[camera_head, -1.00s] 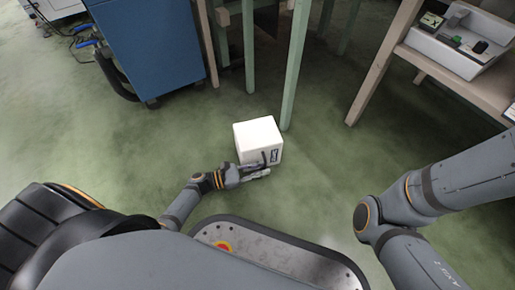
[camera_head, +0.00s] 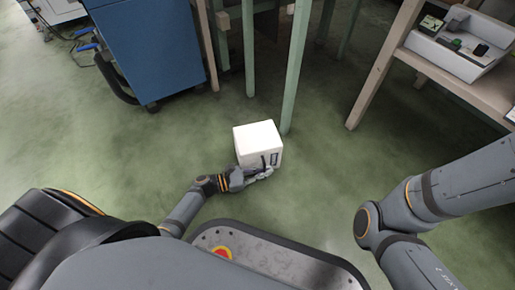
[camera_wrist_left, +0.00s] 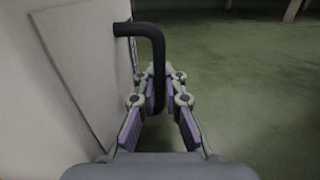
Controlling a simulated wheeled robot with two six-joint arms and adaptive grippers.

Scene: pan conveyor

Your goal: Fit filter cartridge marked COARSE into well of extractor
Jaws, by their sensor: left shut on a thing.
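A white box-shaped block (camera_head: 258,141) with a dark bent handle and a small dark-framed label on its front is in the middle of the head view, seemingly on the floor. The label is too small to read, so I cannot tell whether it says COARSE. My left gripper (camera_head: 266,173) is at the block's front, shut on the black handle (camera_wrist_left: 150,30), which passes down between the fingers in the left wrist view (camera_wrist_left: 158,95). The block's pale side fills the left of that view. My right gripper is out of view. I cannot identify the extractor or its well.
A green table leg (camera_head: 296,70) stands just behind the block. A blue cabinet (camera_head: 152,45) is at the back left. A wooden bench (camera_head: 400,68) at the right carries a grey tray (camera_head: 447,52) with small items. Green floor (camera_head: 340,165) is open to the right.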

